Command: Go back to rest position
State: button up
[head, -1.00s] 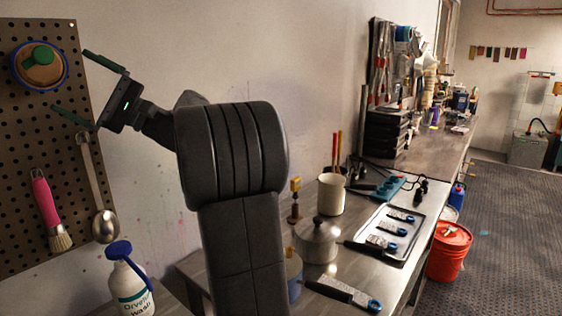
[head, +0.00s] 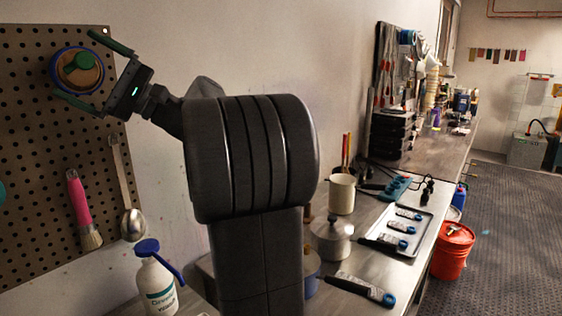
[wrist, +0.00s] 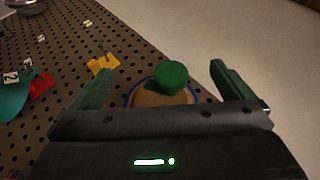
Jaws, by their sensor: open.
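My gripper (head: 85,70) is open at the upper left, raised in front of the pegboard (head: 30,150). Its two green fingers stand apart. A round tan item with a blue rim and a green knob (head: 80,68) hangs on the board and appears between the fingers in the head view. In the wrist view the green knob (wrist: 172,77) also shows between the fingers, with the lower part of the round item hidden by my gripper body. I cannot tell whether a finger touches it.
A pink-handled brush (head: 80,205) and a ladle (head: 131,222) hang below. A wash bottle (head: 157,282) stands beneath them. On the bench at right are a mug (head: 341,194), a lidded pot (head: 331,240) and a tray (head: 425,245). A red bucket (head: 452,252) stands on the floor.

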jog(key=shift+w+a, duration=0.85)
jog(key=shift+a, duration=0.2)
jog(key=shift+s+d, duration=0.15)
